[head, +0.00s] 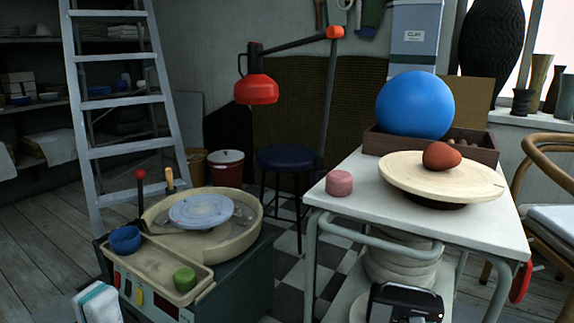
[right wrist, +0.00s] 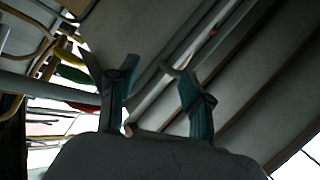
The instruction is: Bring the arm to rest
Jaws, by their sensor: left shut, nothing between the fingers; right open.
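Grey surfaces and dark beams lie behind the fingers.
The table bears a pink lump (head: 339,183), a round board (head: 400,179) with a brown clay lump (head: 442,156), and a blue ball (head: 415,103) at a wooden box. A pottery wheel (head: 255,212) stands left. A wooden chair (head: 545,170) is right, a ladder (head: 112,99) behind.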

